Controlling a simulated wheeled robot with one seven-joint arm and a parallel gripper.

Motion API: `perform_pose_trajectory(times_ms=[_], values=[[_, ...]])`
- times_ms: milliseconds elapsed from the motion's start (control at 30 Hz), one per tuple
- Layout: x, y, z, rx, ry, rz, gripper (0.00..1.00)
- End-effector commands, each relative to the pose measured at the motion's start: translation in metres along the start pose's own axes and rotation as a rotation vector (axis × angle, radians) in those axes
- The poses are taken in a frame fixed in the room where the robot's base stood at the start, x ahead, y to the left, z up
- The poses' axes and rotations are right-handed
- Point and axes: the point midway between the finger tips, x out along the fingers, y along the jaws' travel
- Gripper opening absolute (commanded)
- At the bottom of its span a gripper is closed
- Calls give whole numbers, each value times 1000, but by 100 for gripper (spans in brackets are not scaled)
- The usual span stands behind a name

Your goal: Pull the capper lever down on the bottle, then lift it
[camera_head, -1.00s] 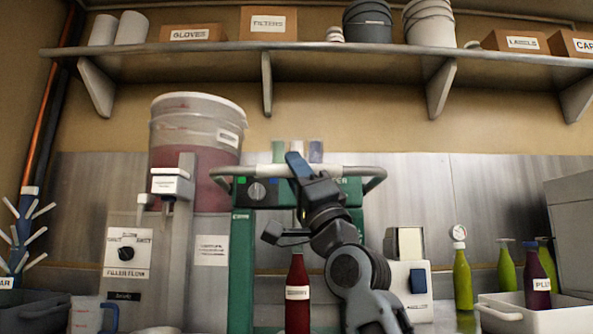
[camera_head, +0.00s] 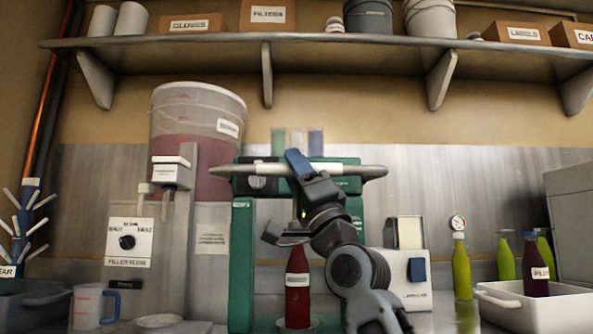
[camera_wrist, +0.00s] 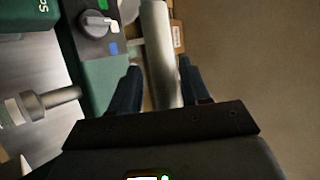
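My gripper (camera_head: 294,160) is at the middle of this bar. In the wrist view my gripper (camera_wrist: 160,72) has its two dark fingers on either side of the pale bar (camera_wrist: 156,40); it looks shut on it, though the contact is partly hidden. A dark red bottle (camera_head: 298,290) with a white label stands upright below, between the capper's posts. My arm hides the right post and much of the frame's middle.
A filler with a bucket of red liquid (camera_head: 184,120) stands left. A white box with a blue switch (camera_head: 417,275) stands right. Green bottles (camera_head: 461,270) and a white bin (camera_head: 535,312) are farther right. A shelf (camera_head: 350,45) runs above.

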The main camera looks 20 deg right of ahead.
Motion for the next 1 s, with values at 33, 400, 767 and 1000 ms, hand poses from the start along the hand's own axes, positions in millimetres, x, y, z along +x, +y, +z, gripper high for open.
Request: perform_pose_trajectory(times_ms=[33,400,767,1000], values=[[0,-1,0,0,1,-2,52],[-10,-2,-1,-2,2,-5,52],[-66,0,-1,-1,2,-3,52],[-78,-1,-1,-2,2,-3,52]])
